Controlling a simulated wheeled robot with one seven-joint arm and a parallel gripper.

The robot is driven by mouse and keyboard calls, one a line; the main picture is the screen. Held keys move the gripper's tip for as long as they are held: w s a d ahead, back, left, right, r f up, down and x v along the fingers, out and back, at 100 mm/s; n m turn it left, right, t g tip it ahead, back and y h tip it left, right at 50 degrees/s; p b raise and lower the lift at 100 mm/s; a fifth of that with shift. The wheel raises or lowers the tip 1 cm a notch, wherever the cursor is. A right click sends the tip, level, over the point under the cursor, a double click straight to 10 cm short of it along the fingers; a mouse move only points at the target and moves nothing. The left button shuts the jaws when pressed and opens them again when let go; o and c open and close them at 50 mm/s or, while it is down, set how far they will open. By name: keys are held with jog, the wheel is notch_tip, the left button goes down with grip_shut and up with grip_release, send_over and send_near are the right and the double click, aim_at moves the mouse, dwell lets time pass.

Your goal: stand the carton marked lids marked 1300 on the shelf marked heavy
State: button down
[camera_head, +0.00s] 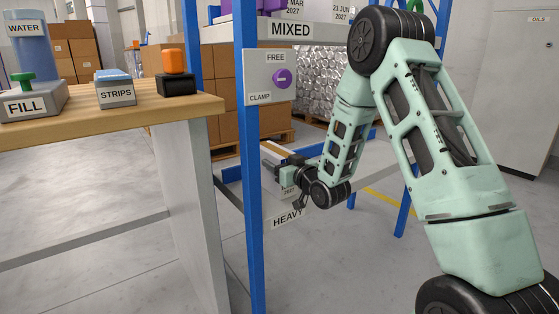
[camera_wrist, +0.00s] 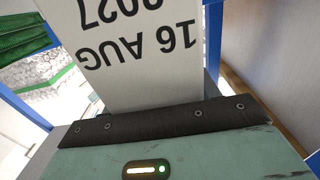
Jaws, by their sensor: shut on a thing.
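My gripper (camera_head: 284,172) is at the lower level of the blue rack, just above the HEAVY sign (camera_head: 288,219), partly hidden by my wrist. In the wrist view its dark jaw edge (camera_wrist: 160,122) is shut on a white carton (camera_wrist: 135,75), whose face reads 16 AUG 2027 upside down. In the head view a small part of the carton (camera_head: 289,191) shows below the gripper, with 2027 on it. Its lids and 1300 markings are not visible. Most of the heavy shelf is hidden, so I cannot tell whether the carton touches it.
The MIXED shelf (camera_head: 291,30) is above. A wooden bench (camera_head: 120,112) with a FILL device and STRIPS box stands at left.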

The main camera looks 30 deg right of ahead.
jog(key=shift+r, duration=0.1)
jog(key=shift+c, duration=2)
grip_release()
jog(key=shift+f, duration=0.2)
jog(key=shift+r, duration=0.2)
jog(key=s+p, duration=0.2)
jog(key=s, duration=1)
jog(key=shift+d+p, duration=0.2)
jog(key=shift+p, duration=0.15)
